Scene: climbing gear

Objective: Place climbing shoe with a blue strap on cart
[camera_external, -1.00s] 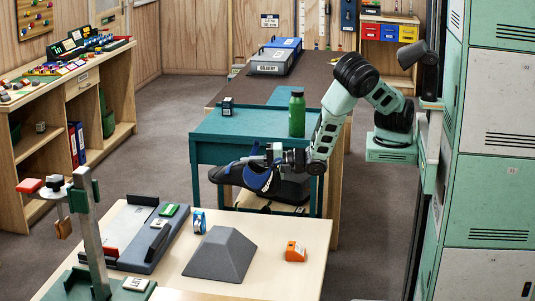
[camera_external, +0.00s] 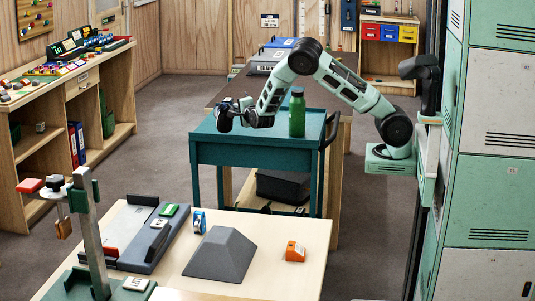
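The climbing shoe (camera_external: 225,120), dark with a little blue showing, is at the left end of the teal cart (camera_external: 265,146). It is seen nearly end-on, and its strap is hard to make out. My gripper (camera_external: 240,112) reaches in from the right and appears shut on the shoe, though the fingertips are small and partly hidden. The shoe is over the cart top; I cannot tell whether its sole touches it.
A green bottle (camera_external: 297,113) stands on the cart, under my bent arm. A black bin (camera_external: 283,187) sits on the lower shelf. The small dark box at the cart's back left is mostly hidden. The middle of the cart top is clear.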

